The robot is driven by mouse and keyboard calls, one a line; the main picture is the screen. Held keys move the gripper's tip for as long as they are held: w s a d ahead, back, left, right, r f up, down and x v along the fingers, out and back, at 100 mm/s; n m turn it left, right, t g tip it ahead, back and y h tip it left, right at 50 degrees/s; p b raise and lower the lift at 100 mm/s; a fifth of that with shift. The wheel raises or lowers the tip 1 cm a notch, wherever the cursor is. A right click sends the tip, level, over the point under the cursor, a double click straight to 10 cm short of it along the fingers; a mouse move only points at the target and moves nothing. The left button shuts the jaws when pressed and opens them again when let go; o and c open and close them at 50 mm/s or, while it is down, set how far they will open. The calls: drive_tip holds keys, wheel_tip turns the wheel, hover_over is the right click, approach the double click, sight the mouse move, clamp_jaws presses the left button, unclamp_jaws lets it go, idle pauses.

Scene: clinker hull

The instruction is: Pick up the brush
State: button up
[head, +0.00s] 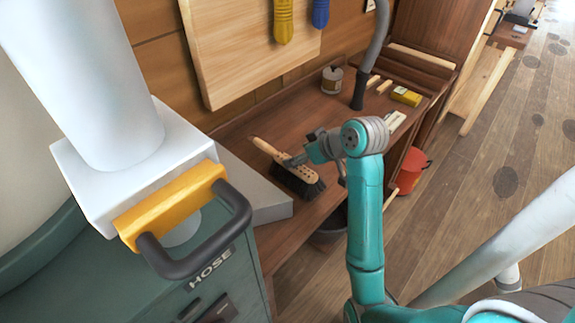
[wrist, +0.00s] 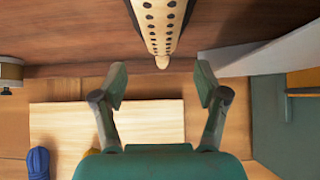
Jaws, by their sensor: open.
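The brush (head: 298,181) lies on the brown workbench (head: 238,129), with a pale wooden handle, a wooden back and dark bristles. In the head view its handle points to the upper left. My gripper (head: 294,159) is open and empty beside the brush, partly covering it. In the wrist view the pale wooden back of the brush (wrist: 159,24), with rows of dark holes, enters from the top edge. It ends in a rounded tip just ahead of the gap between my open fingers (wrist: 161,84). Whether the fingers touch the brush cannot be told.
A can (head: 332,80), a grey hose (head: 371,56) and a yellow box (head: 406,96) stand farther along the bench. A teal cabinet (head: 215,275) with a grey top is at the near left. A red bucket (head: 411,170) stands on the floor.

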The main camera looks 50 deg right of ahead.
sight(283, 157)
drive_tip(key=shift+x, duration=4)
drive_tip(key=shift+r, duration=0.1)
drive_tip(key=c, duration=1.3)
wheel_tip(283, 157, up, 10)
drive_tip(key=shift+r, duration=0.1)
drive_tip(key=shift+c, duration=0.2)
